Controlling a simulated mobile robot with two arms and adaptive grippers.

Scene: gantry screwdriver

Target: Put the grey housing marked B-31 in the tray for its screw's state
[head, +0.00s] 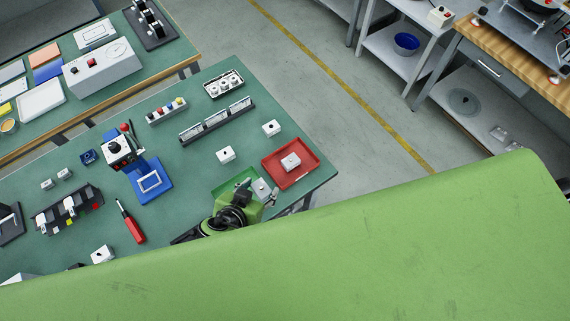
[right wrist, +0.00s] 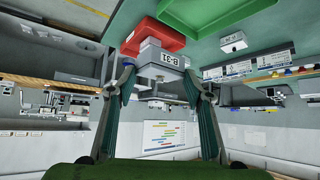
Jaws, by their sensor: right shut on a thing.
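The grey housing marked B-31 (right wrist: 162,62) is between the fingers of my right gripper (right wrist: 158,72), which is shut on it; its label faces the wrist camera. In the head view the right gripper (head: 258,191) holds this housing (head: 263,188) at the right edge of the green tray (head: 222,188), partly covering that tray. The red tray (head: 311,166) lies to the right, with another pale housing (head: 290,161) in it. The red tray (right wrist: 168,38) and green tray (right wrist: 232,14) also show in the wrist view. B-31's screw state cannot be made out. My left gripper is not in view.
Two pale housings (head: 226,153) (head: 271,128) stand behind the trays. A long dark rack (head: 216,121), a blue screwdriver stand (head: 152,182) and a red-handled screwdriver (head: 132,224) are further left. The table's right edge is close to the red tray.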

